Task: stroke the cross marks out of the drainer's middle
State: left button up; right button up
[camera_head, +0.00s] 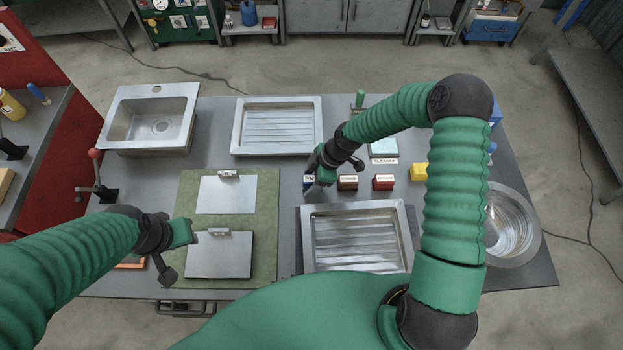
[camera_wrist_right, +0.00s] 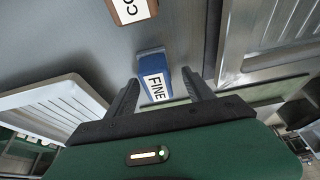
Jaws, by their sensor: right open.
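A blue block labelled FINE (camera_wrist_right: 153,72) lies between the spread fingers of my right gripper (camera_wrist_right: 160,78) in the wrist view. In the head view the blue block (camera_head: 308,182) is partly covered by my right gripper (camera_head: 318,178). The right gripper is open; I cannot tell whether its fingers touch the block. The near metal drainer (camera_head: 309,238) lies below it, with ribs along its middle. A second ribbed drainer (camera_head: 236,128) lies farther back. No cross marks can be made out on either. My left gripper (camera_head: 178,245) hangs by the green mat; its jaw state is unclear.
A brown block (camera_head: 347,182) and a red block (camera_head: 383,181) stand right of the blue one, with a yellow block (camera_head: 419,172) beyond. A sink (camera_head: 115,125), green mat (camera_head: 269,205) with two clipboards, and round bowl (camera_head: 512,225) share the table.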

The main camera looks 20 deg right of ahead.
jog(key=v, duration=1.6)
jog(key=shift+d+r, duration=0.2)
jog(key=shift+r, duration=0.1)
jog(key=shift+s, duration=0.15)
jog(key=s+r+m+t+h, duration=0.1)
jog(key=s+m+h, duration=0.3)
jog(key=s+m, duration=0.9)
jog(key=shift+a+r+m, duration=0.45)
jog(key=shift+r+m, duration=0.2)
jog(key=shift+m, duration=0.25)
jog(key=shift+d, duration=0.2)
